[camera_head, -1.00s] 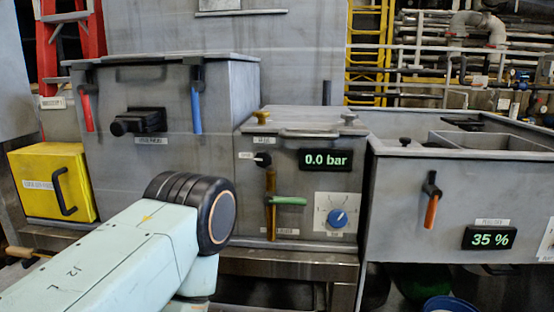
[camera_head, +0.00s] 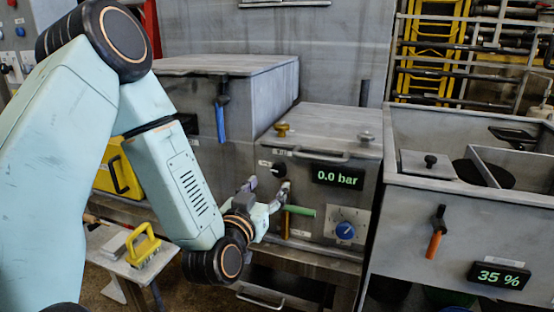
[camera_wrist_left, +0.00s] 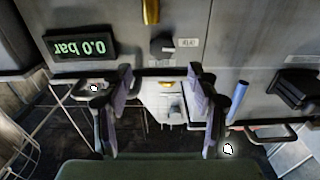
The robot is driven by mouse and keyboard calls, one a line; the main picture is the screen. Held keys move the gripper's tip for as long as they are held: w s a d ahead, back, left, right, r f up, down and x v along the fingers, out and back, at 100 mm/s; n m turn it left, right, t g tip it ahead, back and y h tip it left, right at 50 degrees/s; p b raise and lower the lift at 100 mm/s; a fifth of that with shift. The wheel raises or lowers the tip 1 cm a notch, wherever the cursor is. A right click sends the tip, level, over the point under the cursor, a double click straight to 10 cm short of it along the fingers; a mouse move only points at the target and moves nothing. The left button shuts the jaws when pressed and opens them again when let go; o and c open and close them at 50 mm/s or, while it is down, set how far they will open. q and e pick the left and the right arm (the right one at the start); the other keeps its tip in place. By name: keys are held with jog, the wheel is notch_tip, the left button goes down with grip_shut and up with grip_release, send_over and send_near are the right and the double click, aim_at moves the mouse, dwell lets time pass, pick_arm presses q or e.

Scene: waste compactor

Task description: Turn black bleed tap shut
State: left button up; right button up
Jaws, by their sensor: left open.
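The black bleed tap (camera_head: 279,169) is a small dark knob on the grey front panel, left of the 0.0 bar display (camera_head: 338,177). In the left wrist view, which is upside down, the tap (camera_wrist_left: 162,47) shows beside a small white label. My left gripper (camera_head: 267,187) is open just in front of the panel, near the tap. In the wrist view its two fingers (camera_wrist_left: 160,105) are spread wide, with nothing between them, and the tap lies beyond the gap. I cannot tell the exact distance. My right gripper is not in view.
A green-handled lever (camera_head: 300,210) and a blue dial knob (camera_head: 345,230) sit close by on the same panel. A lid handle (camera_head: 318,156) runs above. A blue lever (camera_head: 220,120) is on the left box, an orange-handled lever (camera_head: 436,235) on the right tank.

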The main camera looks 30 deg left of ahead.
aim_at(278, 170)
pick_arm(q)
jog(key=x, duration=0.6)
jog(key=shift+w+a+b, duration=0.2)
jog(key=shift+a+b, duration=0.15)
jog(key=shift+w+a, duration=0.1)
jog(key=shift+w, duration=0.4)
jog(key=shift+r, duration=0.1)
jog(key=c, duration=1.1)
jog(key=shift+c, duration=0.2)
